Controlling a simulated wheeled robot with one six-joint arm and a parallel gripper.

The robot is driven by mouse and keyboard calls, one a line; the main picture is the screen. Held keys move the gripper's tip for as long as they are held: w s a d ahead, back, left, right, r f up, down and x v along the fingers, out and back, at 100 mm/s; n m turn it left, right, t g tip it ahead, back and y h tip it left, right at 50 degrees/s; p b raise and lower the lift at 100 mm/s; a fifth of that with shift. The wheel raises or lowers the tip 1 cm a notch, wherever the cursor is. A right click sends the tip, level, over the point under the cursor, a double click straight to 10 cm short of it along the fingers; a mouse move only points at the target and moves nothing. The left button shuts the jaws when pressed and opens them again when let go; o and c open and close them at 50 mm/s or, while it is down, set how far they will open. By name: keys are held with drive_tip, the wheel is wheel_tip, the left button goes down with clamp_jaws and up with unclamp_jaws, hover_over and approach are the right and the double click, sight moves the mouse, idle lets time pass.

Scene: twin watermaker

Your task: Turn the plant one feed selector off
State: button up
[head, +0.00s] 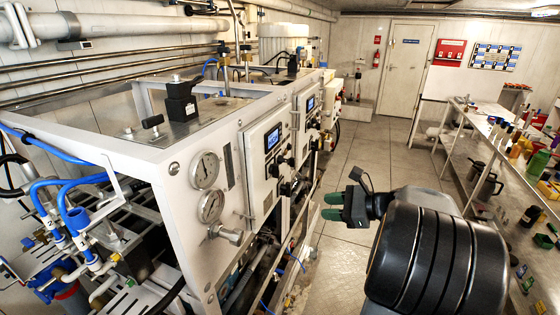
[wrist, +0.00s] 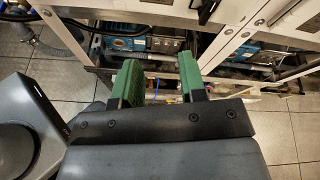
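The near white watermaker unit carries a control panel (head: 262,160) with a small blue display (head: 273,137). Small dark knobs (head: 278,168) sit below the display; I cannot tell which is the feed selector or which way it points. A second panel (head: 307,112) with a display is farther along the same front. My gripper (head: 332,206) is in the aisle to the right of the near panel, apart from it. Its two green fingers also show in the wrist view (wrist: 160,80), with an empty gap between them. The wrist view shows the unit's lower frame, not the knobs.
Two round gauges (head: 207,188) and a metal fitting (head: 226,234) are on the unit's near front. A bench (head: 505,192) with bottles and jugs runs along the right. The tiled floor (head: 365,150) between is clear toward the white door (head: 406,70).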

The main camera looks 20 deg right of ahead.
sight(275, 171)
wheel_tip(275, 171, up, 7)
drive_tip(key=w+m+t+y, duration=0.1)
drive_tip(key=m+t+y, duration=0.2)
drive_tip(key=p+x, duration=0.3)
drive_tip(key=x, duration=1.1)
drive_tip(key=shift+f, duration=0.15)
drive_tip(key=c, duration=0.6)
